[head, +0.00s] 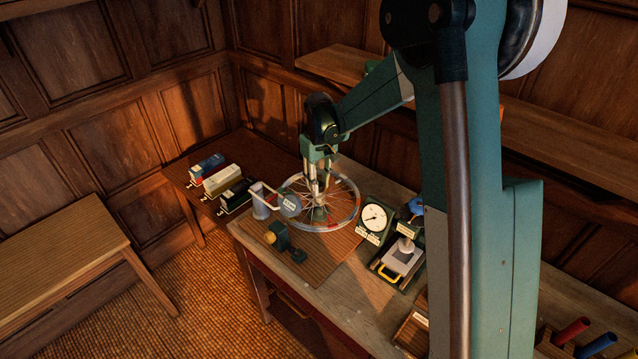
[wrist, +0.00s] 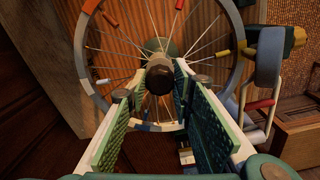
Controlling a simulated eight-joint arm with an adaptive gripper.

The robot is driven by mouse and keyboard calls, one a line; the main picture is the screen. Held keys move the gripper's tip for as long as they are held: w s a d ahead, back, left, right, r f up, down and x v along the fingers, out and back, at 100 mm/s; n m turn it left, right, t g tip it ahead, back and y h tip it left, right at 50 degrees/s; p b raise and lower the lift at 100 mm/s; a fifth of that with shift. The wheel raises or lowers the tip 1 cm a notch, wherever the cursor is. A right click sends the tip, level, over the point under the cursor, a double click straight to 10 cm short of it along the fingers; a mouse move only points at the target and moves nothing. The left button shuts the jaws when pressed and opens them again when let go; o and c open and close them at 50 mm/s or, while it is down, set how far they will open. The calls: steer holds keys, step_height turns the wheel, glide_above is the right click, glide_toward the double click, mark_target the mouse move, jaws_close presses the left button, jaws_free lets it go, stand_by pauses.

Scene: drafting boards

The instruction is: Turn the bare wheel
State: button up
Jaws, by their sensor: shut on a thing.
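The bare wheel (head: 357,212) lies flat over a ribbed wooden board on the bench. It has a pale rim with coloured sections and thin spokes bearing red, yellow and white sleeves. Its rim also shows in the wrist view (wrist: 240,55). My gripper (head: 318,195) points down at the wheel's middle. In the wrist view my gripper (wrist: 160,84) has its two green-padded fingers on either side of a dark round knob (wrist: 160,76) at the hub, shut on it. The lower part of the hub is partly hidden behind the knob and fingers.
A green block with a yellow knob (head: 279,236) sits in front. A white dial (head: 374,217) and a small press (head: 402,252) stand right. Several boxes (head: 222,181) line the left table.

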steer(key=shift+n+b, duration=0.4)
steer(key=shift+n, duration=0.1)
steer(key=n+b, duration=0.2)
steer(key=n, duration=0.2)
steer(key=shift+f+b, duration=0.1)
steer(key=shift+b, duration=0.3)
steer(key=n+b, duration=0.2)
steer(key=n, duration=0.4)
steer(key=shift+n, duration=0.4)
steer(key=o, duration=1.2)
steer(key=shift+r, duration=0.25)
step_height(320, 180, up, 12)
steer(key=shift+f, duration=0.1)
